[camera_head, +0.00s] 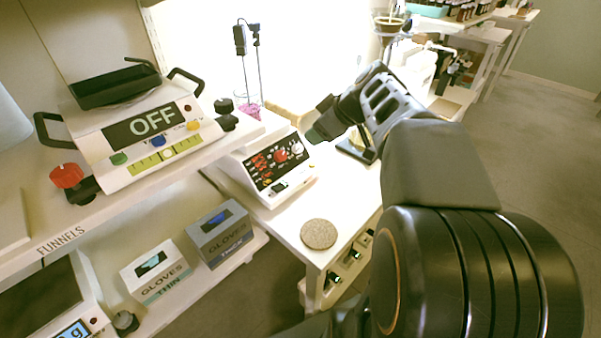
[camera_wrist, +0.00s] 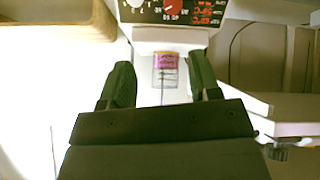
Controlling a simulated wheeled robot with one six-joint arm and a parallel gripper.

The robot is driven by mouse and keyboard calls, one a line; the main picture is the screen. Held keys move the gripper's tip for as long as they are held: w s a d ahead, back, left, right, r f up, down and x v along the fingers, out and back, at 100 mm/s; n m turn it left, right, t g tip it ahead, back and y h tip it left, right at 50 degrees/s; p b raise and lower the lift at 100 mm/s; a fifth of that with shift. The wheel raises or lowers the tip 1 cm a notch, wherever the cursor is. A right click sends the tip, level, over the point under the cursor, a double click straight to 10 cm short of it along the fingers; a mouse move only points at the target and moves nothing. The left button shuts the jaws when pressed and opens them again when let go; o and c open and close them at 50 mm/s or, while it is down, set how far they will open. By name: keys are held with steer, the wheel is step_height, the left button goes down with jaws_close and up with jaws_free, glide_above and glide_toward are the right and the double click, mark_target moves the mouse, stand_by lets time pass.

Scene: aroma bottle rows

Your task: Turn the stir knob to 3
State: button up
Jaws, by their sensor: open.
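A white device (camera_head: 268,165) with a black front panel stands on the white bench. Its panel carries a red knob (camera_head: 281,155) and a white knob (camera_head: 297,148); the lettering is too small to tell which one is for stirring. In the wrist view the panel is upside down at the top edge, with the red knob (camera_wrist: 173,5) and part of the white knob (camera_wrist: 133,3), which has numerals around it. My gripper (camera_head: 318,132) is just right of the panel, apart from both knobs. In the wrist view my gripper (camera_wrist: 162,82) is open and empty, its fingers spread.
A beaker with pink contents (camera_head: 250,111) and a stirrer stand (camera_head: 240,40) are behind the device. A balance reading OFF (camera_head: 150,125) is on the left shelf, above glove boxes (camera_head: 220,232). A round cork mat (camera_head: 318,234) lies at the bench's front.

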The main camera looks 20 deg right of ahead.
mark_target(300, 148)
steer(key=shift+n+t, duration=0.5)
steer(key=shift+n, duration=0.2)
steer(key=w+f+b, duration=0.1)
steer(key=w+f, duration=0.2)
steer(key=f, duration=0.1)
steer(key=w+f+b, duration=0.2)
steer(key=w+f, duration=0.2)
steer(key=w+f+b, duration=0.2)
steer(key=w+f, duration=0.2)
steer(key=f, duration=0.1)
steer(key=shift+w, duration=0.15)
steer(key=c, duration=0.9)
